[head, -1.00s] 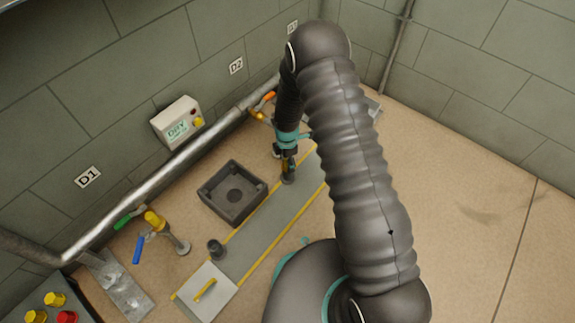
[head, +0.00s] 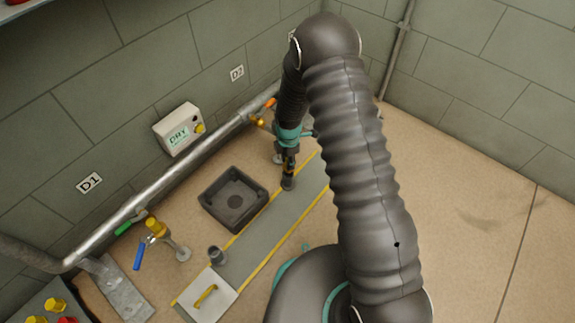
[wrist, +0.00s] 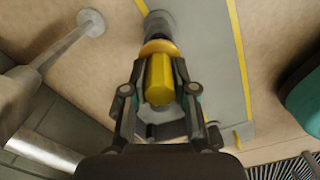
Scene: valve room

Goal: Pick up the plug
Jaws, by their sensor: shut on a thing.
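The plug (wrist: 159,78) has a yellow grip, an orange collar and a dark grey cylindrical end. My gripper (wrist: 160,95) is shut on its yellow part in the wrist view. In the head view my gripper (head: 288,163) points down over the far part of the grey strip. The plug's dark end (head: 288,183) shows just below the fingers. I cannot tell whether that end touches the floor or hangs just above it. The fingers partly hide the yellow grip in the head view.
A dark square tray (head: 233,199) stands left of my gripper. A short grey cylinder (head: 217,255) and a pale plate with a yellow handle (head: 206,295) are nearer. A pipe (head: 160,190) with valves runs along the wall. Open floor lies on the right.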

